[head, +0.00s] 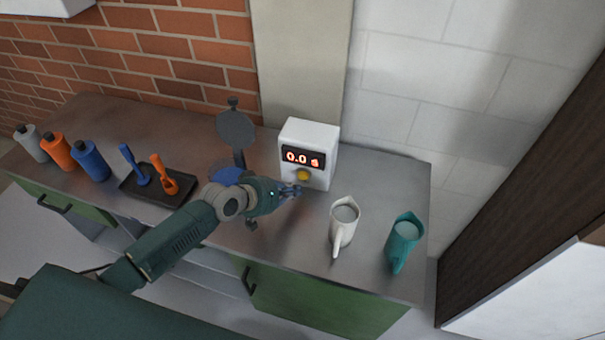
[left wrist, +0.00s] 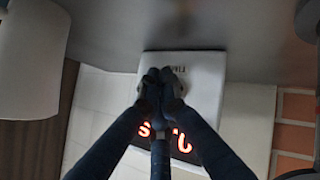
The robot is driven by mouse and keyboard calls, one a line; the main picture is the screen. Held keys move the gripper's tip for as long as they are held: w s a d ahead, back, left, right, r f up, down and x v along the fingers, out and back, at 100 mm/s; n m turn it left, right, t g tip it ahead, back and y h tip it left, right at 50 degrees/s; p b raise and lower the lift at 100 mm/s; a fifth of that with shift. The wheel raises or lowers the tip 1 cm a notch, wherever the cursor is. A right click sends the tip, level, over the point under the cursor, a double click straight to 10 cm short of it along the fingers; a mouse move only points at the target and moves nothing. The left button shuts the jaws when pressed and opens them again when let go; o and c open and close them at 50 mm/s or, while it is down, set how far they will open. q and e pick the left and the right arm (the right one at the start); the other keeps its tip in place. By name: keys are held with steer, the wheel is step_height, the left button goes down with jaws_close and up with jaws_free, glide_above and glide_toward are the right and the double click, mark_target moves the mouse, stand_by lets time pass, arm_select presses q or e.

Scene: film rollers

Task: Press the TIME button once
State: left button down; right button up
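The timer is a white box (head: 318,139) standing against the wall on the steel counter. Its dark display shows red "0.0 s", with the yellow TIME button (head: 303,175) below it. My left gripper (head: 294,191) is just in front of the box, close to the button and slightly below and left of it in the head view. In the left wrist view its fingertips (left wrist: 161,80) are together, with nothing seen between them, and cover most of the button area on the box (left wrist: 205,75). I cannot tell whether they touch the button. My right gripper is not in view.
A white jug (head: 344,217) and a teal jug (head: 403,240) stand right of my left gripper. A dark tray (head: 150,190) with blue and orange tools lies left. Grey, orange and blue bottles (head: 90,161) stand far left. A dark round-headed stand (head: 236,128) is behind my arm.

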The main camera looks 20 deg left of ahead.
arm_select(q)
steer(key=s, duration=0.1)
steer(key=s+p, duration=0.1)
steer(key=shift+s+r, duration=0.2)
steer(key=shift+s, duration=0.15)
steer(key=shift+s+f, duration=0.15)
steer(key=shift+s, duration=0.05)
stand_by(0.4)
